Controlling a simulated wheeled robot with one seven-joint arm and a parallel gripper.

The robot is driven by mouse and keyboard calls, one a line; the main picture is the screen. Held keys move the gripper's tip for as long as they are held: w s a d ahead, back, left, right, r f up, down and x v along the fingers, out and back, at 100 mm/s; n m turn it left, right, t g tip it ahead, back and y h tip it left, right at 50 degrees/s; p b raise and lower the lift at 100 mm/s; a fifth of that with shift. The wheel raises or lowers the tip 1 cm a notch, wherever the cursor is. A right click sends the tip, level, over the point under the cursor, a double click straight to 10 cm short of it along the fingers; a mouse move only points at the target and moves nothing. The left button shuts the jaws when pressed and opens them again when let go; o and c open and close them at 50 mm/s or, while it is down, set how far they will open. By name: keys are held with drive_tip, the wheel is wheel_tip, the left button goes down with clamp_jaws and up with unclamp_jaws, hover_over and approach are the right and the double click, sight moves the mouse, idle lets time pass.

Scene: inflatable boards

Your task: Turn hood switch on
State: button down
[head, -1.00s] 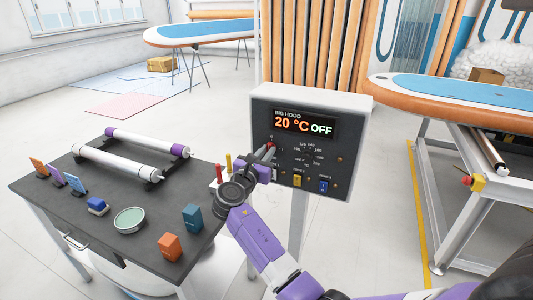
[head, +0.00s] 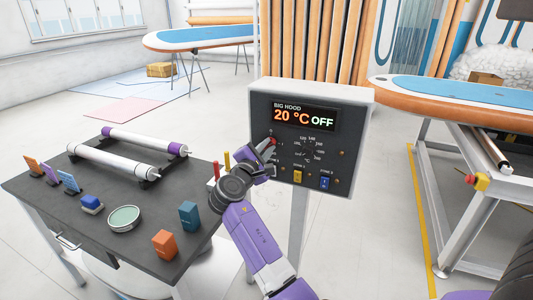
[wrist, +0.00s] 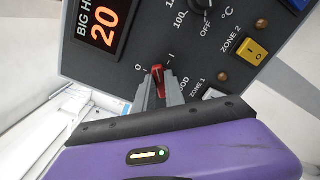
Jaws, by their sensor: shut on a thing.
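The control panel (head: 340,150) is a dark face in a white box, with a display (head: 304,119) reading BIG HOOD, 20 °C and OFF. The red hood switch (wrist: 158,78) sits between the marks O and I in the wrist view, above the partly covered word HOOD. My gripper (wrist: 160,92) has its two grey fingers closed around the red switch. In the head view my gripper (head: 267,148) is at the left part of the panel, where its fingers largely cover the switch.
The panel also has a round temperature dial (head: 308,154), a yellow zone 2 switch (head: 298,176) and a blue switch (head: 325,183). A dark table (head: 60,215) with rollers and small blocks stands at the left. A board on a metal frame (head: 450,95) stands at the right.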

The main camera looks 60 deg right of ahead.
drive_tip(key=shift+s+f+m+b, duration=0.1)
drive_tip(key=shift+f+m+b, duration=0.05)
drive_tip(key=shift+m+b, duration=1.55)
drive_tip(key=shift+f+m+b, duration=0.15)
drive_tip(key=shift+m+b, duration=1.05)
drive_tip(key=shift+m, duration=0.9)
drive_tip(key=c, duration=1.4)
unclamp_jaws()
drive_tip(key=shift+r, duration=0.1)
drive_tip(key=a, duration=0.7)
drive_tip(key=shift+s+a+b, duration=0.3)
drive_tip(key=shift+a+b, duration=0.1)
drive_tip(key=shift+b, duration=0.05)
